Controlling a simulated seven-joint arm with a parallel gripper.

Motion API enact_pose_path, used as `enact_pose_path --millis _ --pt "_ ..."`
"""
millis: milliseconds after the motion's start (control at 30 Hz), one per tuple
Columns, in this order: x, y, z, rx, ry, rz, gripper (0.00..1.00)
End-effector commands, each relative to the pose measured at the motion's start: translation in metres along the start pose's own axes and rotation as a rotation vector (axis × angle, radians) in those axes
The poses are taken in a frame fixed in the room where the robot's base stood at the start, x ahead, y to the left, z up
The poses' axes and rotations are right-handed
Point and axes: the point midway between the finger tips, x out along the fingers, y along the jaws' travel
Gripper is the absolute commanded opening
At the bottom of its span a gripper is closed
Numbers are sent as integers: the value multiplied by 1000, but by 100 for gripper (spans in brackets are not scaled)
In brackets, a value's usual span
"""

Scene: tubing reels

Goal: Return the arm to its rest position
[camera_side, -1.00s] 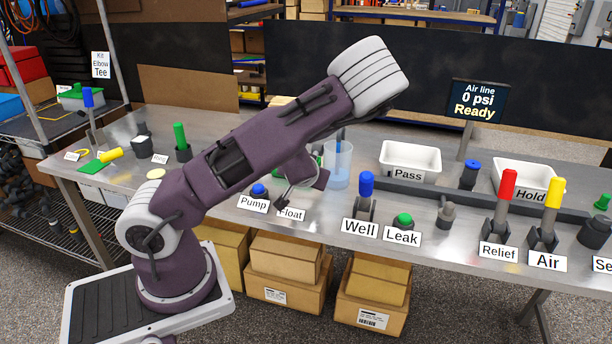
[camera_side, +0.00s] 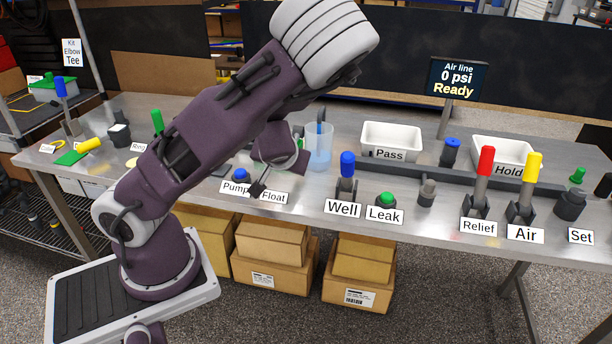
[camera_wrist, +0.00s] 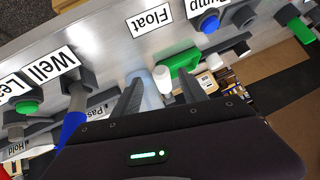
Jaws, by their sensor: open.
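In the side view my gripper (camera_side: 262,186) is small and partly hidden by my arm, just above the bench by the Pump and Float labels. My arm is bent, its large white joint raised high above the bench.
A clear cup (camera_side: 318,150) with blue liquid stands right of my gripper. The Well lever (camera_side: 347,168), Leak button (camera_side: 386,200), red Relief lever (camera_side: 484,170) and yellow Air lever (camera_side: 531,175) stand along the front. White Pass (camera_side: 391,138) and Hold (camera_side: 501,152) trays are behind.

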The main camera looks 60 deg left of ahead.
Motion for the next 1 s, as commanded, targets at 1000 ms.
enact_pose_path --millis 1000 --pt "-300 -24 56 526 -209 693 50"
